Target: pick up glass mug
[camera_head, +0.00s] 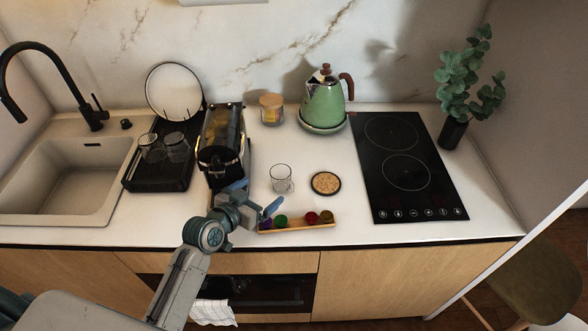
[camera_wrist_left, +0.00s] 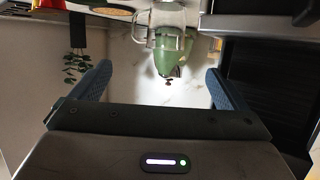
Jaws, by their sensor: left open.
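The clear glass mug (camera_head: 281,179) stands upright on the white counter, right of the coffee machine. My left gripper (camera_head: 256,195) is open and empty, just left of the mug and slightly nearer the front edge, apart from it. In the left wrist view, which looks upside down, the mug (camera_wrist_left: 166,17) with its handle shows at the top, beyond the two spread blue fingers (camera_wrist_left: 158,80). My right gripper is not in view.
A spice tray (camera_head: 297,225) lies close to the gripper at the front edge. A round cork coaster (camera_head: 326,183) is right of the mug. The coffee machine (camera_head: 222,148) stands left, the green kettle (camera_head: 324,104) behind. A black hob (camera_head: 408,175) is further right.

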